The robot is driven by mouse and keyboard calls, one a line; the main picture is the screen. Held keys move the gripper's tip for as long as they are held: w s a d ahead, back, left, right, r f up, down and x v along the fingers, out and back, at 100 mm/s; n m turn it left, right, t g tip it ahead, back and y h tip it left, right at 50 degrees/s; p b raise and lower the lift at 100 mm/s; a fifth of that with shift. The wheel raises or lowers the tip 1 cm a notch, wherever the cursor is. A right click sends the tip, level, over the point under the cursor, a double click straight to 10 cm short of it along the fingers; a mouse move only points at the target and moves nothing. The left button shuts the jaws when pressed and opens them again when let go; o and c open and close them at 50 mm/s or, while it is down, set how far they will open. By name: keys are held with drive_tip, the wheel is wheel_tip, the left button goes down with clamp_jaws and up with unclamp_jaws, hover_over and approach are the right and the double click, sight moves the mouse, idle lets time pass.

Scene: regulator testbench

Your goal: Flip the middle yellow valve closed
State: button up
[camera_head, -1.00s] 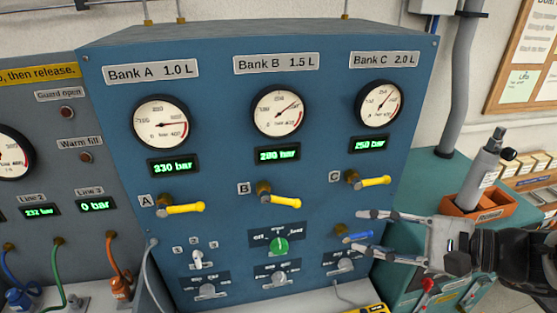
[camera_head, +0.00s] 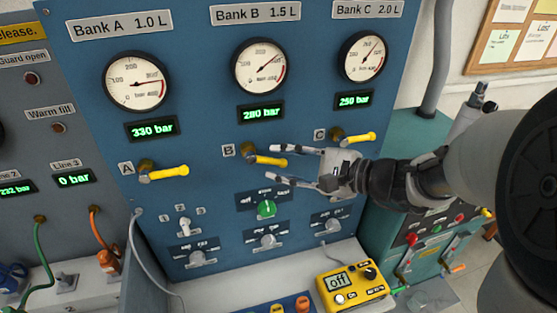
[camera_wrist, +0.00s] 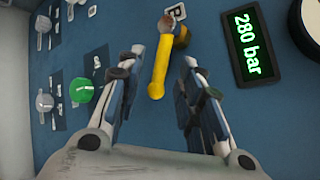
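The middle yellow valve (camera_head: 268,161) is the lever marked B, below the 280 bar display on the blue panel. It points to the right, nearly horizontal, from its brass fitting. My gripper (camera_head: 273,163) is open, with its fingertips at the lever's free end, one above and one below in the head view. In the wrist view the yellow lever (camera_wrist: 159,75) lies between the two open fingers (camera_wrist: 165,55), with gaps on both sides. The yellow levers A (camera_head: 165,173) and C (camera_head: 355,138) also point to the right.
A green knob (camera_head: 266,209) and grey knobs sit below lever B on the panel. A yellow meter reading "off" (camera_head: 352,287) stands on the ledge at the lower right. A grey cable (camera_head: 137,255) hangs at the left.

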drive_tip(key=shift+x, duration=0.9)
clamp_jaws()
drive_tip(key=shift+r, duration=0.1)
